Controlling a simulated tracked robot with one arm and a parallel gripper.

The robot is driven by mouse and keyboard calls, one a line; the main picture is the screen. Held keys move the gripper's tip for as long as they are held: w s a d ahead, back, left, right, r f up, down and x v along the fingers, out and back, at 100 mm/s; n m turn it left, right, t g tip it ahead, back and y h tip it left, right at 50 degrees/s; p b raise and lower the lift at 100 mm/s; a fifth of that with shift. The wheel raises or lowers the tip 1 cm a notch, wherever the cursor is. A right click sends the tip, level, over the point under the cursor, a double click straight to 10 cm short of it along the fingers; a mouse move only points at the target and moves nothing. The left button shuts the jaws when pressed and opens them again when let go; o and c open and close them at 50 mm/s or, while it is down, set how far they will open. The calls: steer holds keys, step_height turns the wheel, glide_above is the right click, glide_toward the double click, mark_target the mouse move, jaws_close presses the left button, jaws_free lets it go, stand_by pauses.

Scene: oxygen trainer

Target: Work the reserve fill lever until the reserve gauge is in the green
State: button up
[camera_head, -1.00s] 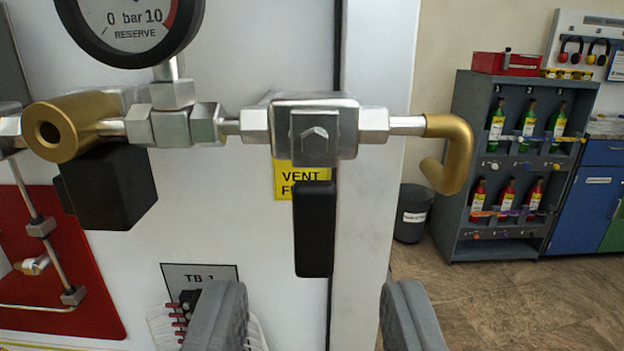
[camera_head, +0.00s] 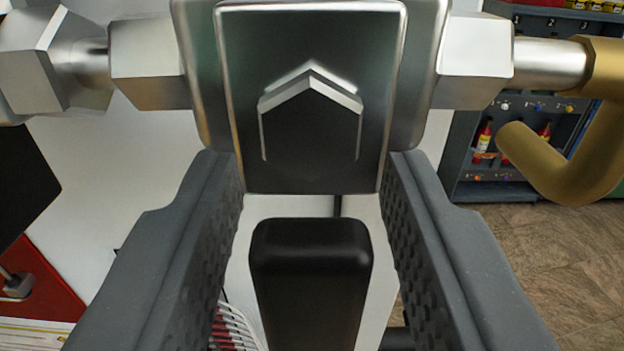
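A black lever (camera_head: 312,285) hangs straight down below a silver valve body (camera_head: 232,90) with a hex bolt head, in the middle of the view. My gripper (camera_head: 312,205) is open, with one grey finger on each side of the lever. There is a visible gap between each finger and the lever. The fingertips reach up to the lower edge of the valve body; I cannot tell whether they touch it. The reserve gauge is out of view now. The yellow label behind this lever in the earlier frame is hidden now.
A hooked brass pipe (camera_head: 565,165) sticks out to the right of the valve. Silver fittings (camera_head: 148,62) run left from it. Part of a black block (camera_head: 22,185) shows at the left edge. A rack with bottles (camera_head: 484,140) stands in the background at the right.

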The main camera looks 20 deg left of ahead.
jaws_close()
steer(key=shift+a, duration=0.2)
steer(key=shift+d+f+n+b, duration=0.25)
steer(key=shift+d+n+b, duration=0.15)
steer(key=shift+n+b, duration=0.55)
steer(key=n+b, duration=0.1)
steer(key=b, duration=0.1)
steer(key=shift+w+d+n+b, duration=0.15)
steer(key=shift+d+n+b, duration=0.2)
steer(key=shift+w+d+r+n+b, duration=0.1)
steer(key=shift+d+r+n+b, duration=0.15)
steer(key=shift+n+b, duration=0.55)
steer(key=shift+w+d+r+n+b, duration=0.1)
steer(key=shift+d+r+n+b, duration=0.1)
steer(key=shift+n+b, duration=0.55)
steer(key=shift+n, duration=0.25)
